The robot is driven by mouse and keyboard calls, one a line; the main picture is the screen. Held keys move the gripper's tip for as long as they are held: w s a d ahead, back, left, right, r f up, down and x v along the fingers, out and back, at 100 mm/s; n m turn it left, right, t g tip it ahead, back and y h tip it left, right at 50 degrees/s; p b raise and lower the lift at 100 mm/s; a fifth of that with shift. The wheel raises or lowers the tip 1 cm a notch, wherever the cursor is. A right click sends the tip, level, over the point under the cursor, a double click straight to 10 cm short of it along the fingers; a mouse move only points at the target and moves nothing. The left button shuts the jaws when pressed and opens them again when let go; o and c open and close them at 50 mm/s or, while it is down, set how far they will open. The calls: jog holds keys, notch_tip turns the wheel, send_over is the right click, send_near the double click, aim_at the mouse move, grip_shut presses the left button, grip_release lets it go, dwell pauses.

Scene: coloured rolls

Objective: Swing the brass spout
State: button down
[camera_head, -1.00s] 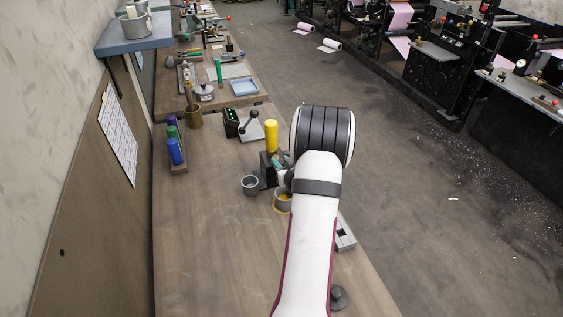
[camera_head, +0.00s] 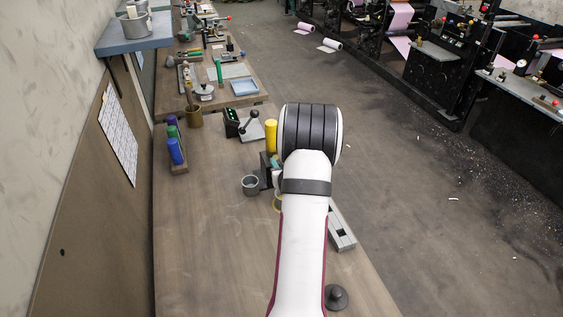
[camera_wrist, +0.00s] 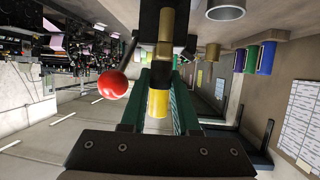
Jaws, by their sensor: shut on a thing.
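The brass spout (camera_wrist: 166,35) shows at the top middle of the wrist view against a dark block. My gripper (camera_wrist: 162,75) has its green fingers closed at the spout's near end; the exact contact is hard to see. A yellow cylinder (camera_wrist: 158,103) shows between the fingers, apparently beyond them. A red ball knob (camera_wrist: 112,84) on a thin lever is left of the fingers. In the head view, the yellow cylinder (camera_head: 271,136) stands by the dark block (camera_head: 267,168). My arm hides the spout and most of my gripper there.
A yellow-rimmed cup (camera_head: 277,203) is mostly behind my arm. A grey slotted fixture (camera_head: 341,228) is right of my arm. The front-left table is clear.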

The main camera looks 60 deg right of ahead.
jog(key=w+m+g, duration=0.6)
jog(key=m+g, duration=0.9)
jog(key=g, duration=0.1)
jog(key=shift+w+g, duration=0.3)
jog(key=shift+w, duration=0.1)
jog(key=shift+r, duration=0.1)
jog(key=c, duration=0.9)
grip_release()
jog(key=v, duration=1.2)
